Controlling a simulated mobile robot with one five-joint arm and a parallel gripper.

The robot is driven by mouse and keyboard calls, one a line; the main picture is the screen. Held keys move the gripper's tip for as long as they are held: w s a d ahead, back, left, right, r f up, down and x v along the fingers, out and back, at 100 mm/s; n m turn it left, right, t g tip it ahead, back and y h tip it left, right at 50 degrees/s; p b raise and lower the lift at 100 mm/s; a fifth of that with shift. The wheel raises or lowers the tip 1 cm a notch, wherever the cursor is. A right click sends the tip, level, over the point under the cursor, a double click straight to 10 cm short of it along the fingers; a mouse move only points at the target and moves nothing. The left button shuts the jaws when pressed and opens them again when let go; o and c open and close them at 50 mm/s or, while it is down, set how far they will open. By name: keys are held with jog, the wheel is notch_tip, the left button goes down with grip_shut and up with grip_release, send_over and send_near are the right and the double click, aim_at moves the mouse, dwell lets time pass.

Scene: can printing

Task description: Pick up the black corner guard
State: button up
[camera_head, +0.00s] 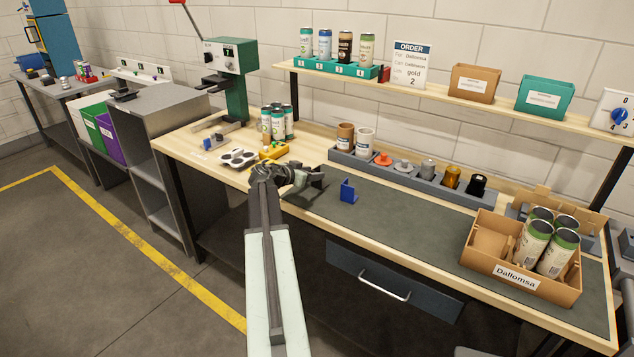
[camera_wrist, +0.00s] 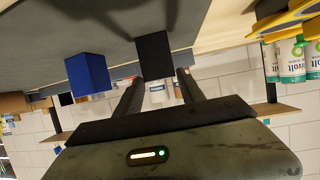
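The black corner guard (camera_head: 318,178) stands on the grey mat of the workbench, partly hidden behind my gripper (camera_head: 303,178) in the head view. In the wrist view the black corner guard (camera_wrist: 154,55) is straight ahead, at the fingertips of my gripper (camera_wrist: 160,77). The two fingers are apart, with nothing gripped. I cannot tell whether the fingertips reach around the guard. A blue corner guard (camera_head: 348,190) stands upright on the mat just to the right; it also shows in the wrist view (camera_wrist: 87,75), left of the black one.
A grey parts tray (camera_head: 400,176) with several small items lies along the back. A cardboard box labelled Dallomsa (camera_head: 487,243), holding several cans, stands at the right. Cans (camera_head: 277,124) and a yellow part (camera_head: 273,150) stand to the left. The mat (camera_head: 410,220) is clear in the middle.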

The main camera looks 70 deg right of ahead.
jog(key=c, duration=0.7)
jog(key=shift+r, duration=0.15)
